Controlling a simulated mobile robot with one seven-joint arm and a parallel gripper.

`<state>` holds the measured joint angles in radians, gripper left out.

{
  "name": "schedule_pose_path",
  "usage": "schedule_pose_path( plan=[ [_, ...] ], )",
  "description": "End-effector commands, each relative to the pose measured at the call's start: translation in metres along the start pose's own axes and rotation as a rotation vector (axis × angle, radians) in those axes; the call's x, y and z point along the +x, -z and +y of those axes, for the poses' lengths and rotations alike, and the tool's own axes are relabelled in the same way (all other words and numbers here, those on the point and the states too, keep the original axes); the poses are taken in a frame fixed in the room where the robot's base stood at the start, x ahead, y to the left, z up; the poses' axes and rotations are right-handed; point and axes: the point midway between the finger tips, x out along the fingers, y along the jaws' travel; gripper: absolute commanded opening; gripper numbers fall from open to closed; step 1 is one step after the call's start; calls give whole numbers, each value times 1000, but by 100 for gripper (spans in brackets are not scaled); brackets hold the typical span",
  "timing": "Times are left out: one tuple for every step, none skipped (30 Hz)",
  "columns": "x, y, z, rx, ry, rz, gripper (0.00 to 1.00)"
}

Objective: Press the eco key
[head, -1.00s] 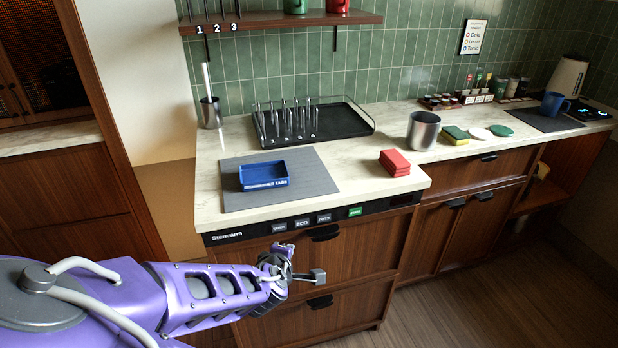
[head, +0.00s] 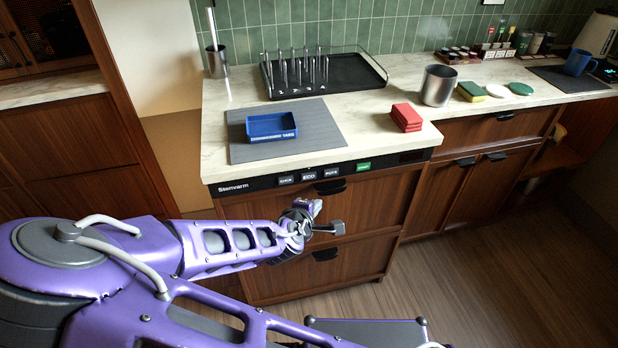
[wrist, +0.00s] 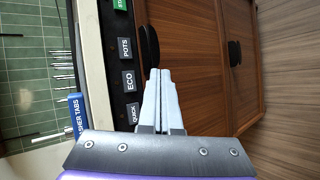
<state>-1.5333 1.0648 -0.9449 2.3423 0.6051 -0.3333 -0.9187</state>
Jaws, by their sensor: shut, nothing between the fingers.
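The eco key is a small dark key marked ECO (head: 308,176) on the black front strip (head: 232,187) of the Stenvarm unit, between the QUICK key (head: 286,180) and the POTS key (head: 331,171). The ECO key (wrist: 129,81) also shows clearly in the wrist view, left of my fingers. My gripper (wrist: 160,72) is shut with nothing between its pale fingers. In the head view my gripper (head: 316,204) is in front of the unit, lower than the key strip. In the wrist view the fingertips overlap the wood front beside the strip, apart from the key.
A green key (head: 363,167) sits further right on the strip. Dark handles (head: 330,187) project from the wood front below it. A blue tray (head: 271,127) on a grey mat and red blocks (head: 406,117) stand on the counter above. The floor at right is clear.

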Motion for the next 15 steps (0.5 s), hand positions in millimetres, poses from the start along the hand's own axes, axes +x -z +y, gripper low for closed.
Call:
schedule_pose_path(
  plan=[
    [7,4,3,2,-2,1,0],
    [10,6,5,3,-2,1,0],
    [15,10,8,3,-2,1,0],
    [18,12,10,3,-1,0,0],
    [21,14,12,3,-2,0,0],
    [24,17,15,3,-2,1,0],
    [27,19,17,3,-1,0,0],
    [30,21,20,2,-1,1,0],
    [32,23,24,1,-2,0,0],
    [34,24,26,0,-2,0,0],
    [36,26,27,1,-2,1,0],
    [39,28,29,1,-1,0,0],
    [40,29,30,2,-1,0,0],
    [42,30,31,2,-1,0,0],
    [43,31,33,2,-1,0,0]
  ],
)
